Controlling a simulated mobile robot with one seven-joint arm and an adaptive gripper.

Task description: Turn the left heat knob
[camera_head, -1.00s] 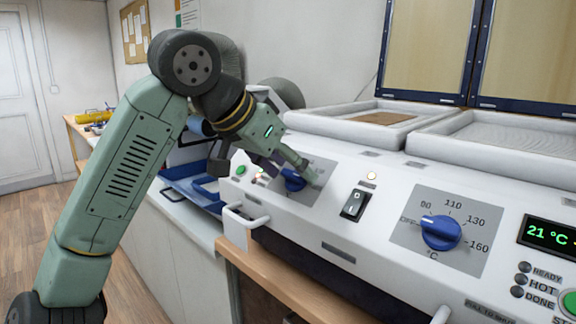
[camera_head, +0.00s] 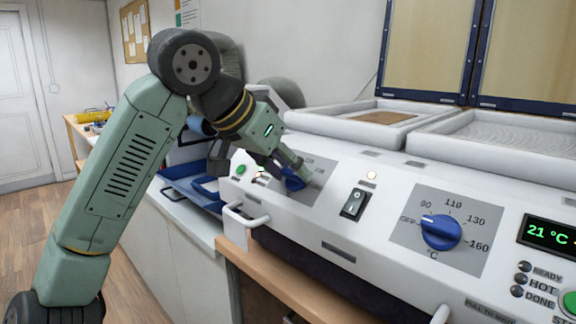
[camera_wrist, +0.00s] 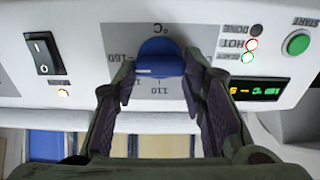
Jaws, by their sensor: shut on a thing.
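The left heat knob (camera_head: 293,181) is blue and sits on a grey dial plate at the left of the white machine front. My gripper (camera_head: 288,173) is at this knob and partly hides it in the head view. In the wrist view the blue knob (camera_wrist: 160,60) lies between my two fingers (camera_wrist: 160,85), which are closed on its sides. The picture there is upside down, and the dial marks 160 and 110 show around the knob.
A second blue knob (camera_head: 441,232) on the right points toward OFF, beside a display (camera_head: 550,236) reading 21 °C. A black rocker switch (camera_head: 355,204) stands between the dials. Blue trays (camera_head: 190,186) lie to the left.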

